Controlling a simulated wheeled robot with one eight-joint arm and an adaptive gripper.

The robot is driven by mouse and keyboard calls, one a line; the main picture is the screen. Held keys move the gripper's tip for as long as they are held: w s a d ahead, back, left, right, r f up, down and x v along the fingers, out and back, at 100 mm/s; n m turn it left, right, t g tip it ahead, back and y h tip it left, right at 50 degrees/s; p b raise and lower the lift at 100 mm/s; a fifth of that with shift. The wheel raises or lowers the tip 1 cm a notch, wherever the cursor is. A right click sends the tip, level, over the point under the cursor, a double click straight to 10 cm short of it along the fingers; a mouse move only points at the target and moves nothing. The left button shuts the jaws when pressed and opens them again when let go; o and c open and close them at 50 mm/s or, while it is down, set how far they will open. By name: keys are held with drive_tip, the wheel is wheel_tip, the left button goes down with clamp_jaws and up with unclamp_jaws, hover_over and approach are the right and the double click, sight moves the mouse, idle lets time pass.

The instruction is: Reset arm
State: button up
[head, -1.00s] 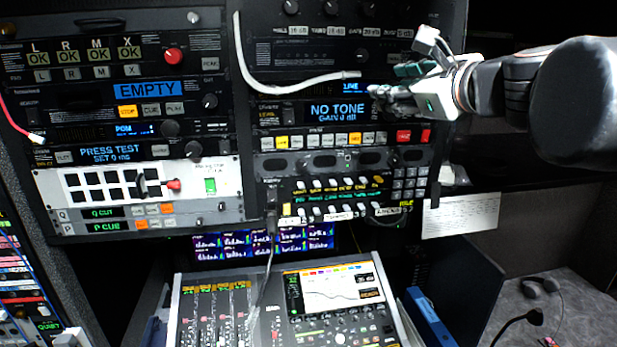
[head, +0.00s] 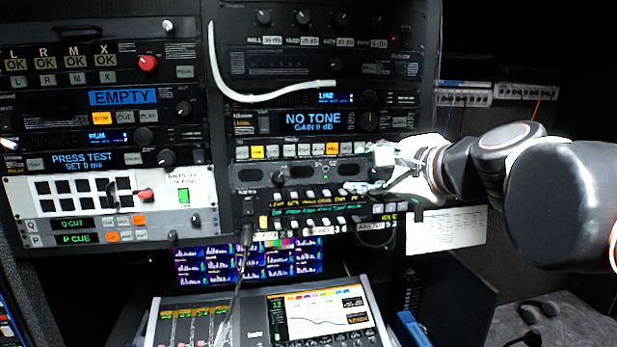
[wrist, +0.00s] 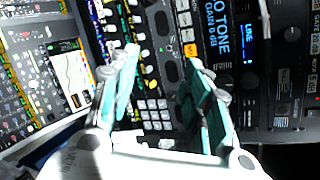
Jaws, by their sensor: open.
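My gripper (head: 362,174) is in front of the right side of the middle equipment rack in the head view, at the height of the button rows below the NO TONE unit (head: 312,121). In the wrist view my gripper (wrist: 163,72) shows its two fingers spread apart, with nothing between them. Behind the fingers are a grey keypad (wrist: 152,113) and a row of knobs. Whether the fingertips touch the panel is hard to tell.
A mixing console (head: 265,318) with a lit screen stands below the rack. A white cable (head: 275,97) hangs across the upper rack. A paper sheet (head: 447,230) hangs at the right. A headset (head: 540,311) lies on the grey surface at lower right.

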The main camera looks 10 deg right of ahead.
drive_tip(key=shift+f, duration=0.1)
drive_tip(key=s+f+n+g+h+b, duration=0.1)
drive_tip(key=s+f+n+b, duration=0.4)
drive_tip(key=f, duration=1.3)
drive_tip(key=s+f+n+g+h+b, duration=0.1)
drive_tip(key=s+f+n+g+b, duration=0.2)
drive_tip(key=f+n+b, duration=0.6)
drive_tip(key=s+f+n+g+h+b, duration=0.2)
drive_tip(key=s+f+n+b, duration=0.5)
drive_tip(key=f, duration=2)
drive_tip(key=g+b, duration=0.1)
drive_tip(key=b, duration=0.3)
drive_tip(key=shift+s+a, duration=0.25)
drive_tip(key=shift+a, duration=0.15)
